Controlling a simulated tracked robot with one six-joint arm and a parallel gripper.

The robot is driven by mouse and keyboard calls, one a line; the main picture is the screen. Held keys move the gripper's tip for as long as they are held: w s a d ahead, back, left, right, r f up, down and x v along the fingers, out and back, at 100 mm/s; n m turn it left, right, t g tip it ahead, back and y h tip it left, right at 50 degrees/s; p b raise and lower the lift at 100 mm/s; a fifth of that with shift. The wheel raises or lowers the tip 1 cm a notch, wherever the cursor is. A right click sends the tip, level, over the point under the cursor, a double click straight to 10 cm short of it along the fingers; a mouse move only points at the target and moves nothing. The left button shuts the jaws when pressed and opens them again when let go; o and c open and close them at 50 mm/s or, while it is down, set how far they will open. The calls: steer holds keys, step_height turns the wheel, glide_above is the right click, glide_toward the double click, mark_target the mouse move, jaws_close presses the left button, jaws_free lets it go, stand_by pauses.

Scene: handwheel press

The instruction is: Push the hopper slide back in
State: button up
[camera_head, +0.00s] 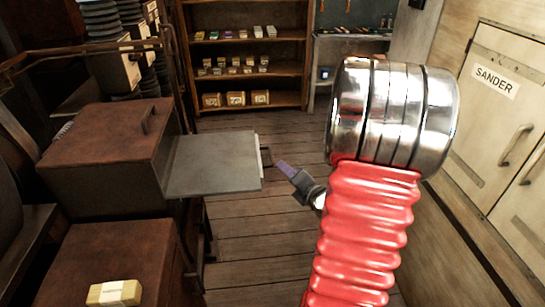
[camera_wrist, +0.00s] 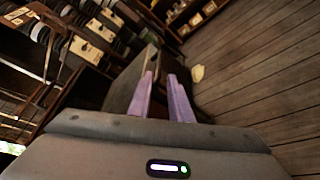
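The hopper (camera_head: 105,150) is a rusty brown box with a lid handle, at the left in the head view. Its flat grey slide (camera_head: 212,165) sticks out to the right, with a small dark handle (camera_head: 266,157) at its outer end. My gripper (camera_head: 281,165) is just right of that handle, its purple fingers pointing toward the slide's end. In the wrist view, my gripper (camera_wrist: 161,74) shows two purple fingers with a gap between them and nothing clearly held. A dark panel, seemingly the slide (camera_wrist: 125,88), lies ahead and left of the fingers. Contact cannot be told.
A lower brown box (camera_head: 110,250) with a pale yellow block (camera_head: 114,292) stands in front of the hopper. Shelves (camera_head: 248,60) are at the back. A cabinet marked SANDER (camera_head: 500,110) is at the right. The plank floor (camera_head: 245,225) between is open.

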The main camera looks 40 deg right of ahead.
mark_target(271, 155)
steer(key=x, duration=1.1)
steer(key=shift+w, duration=0.2)
steer(key=shift+c, duration=0.4)
jaws_close()
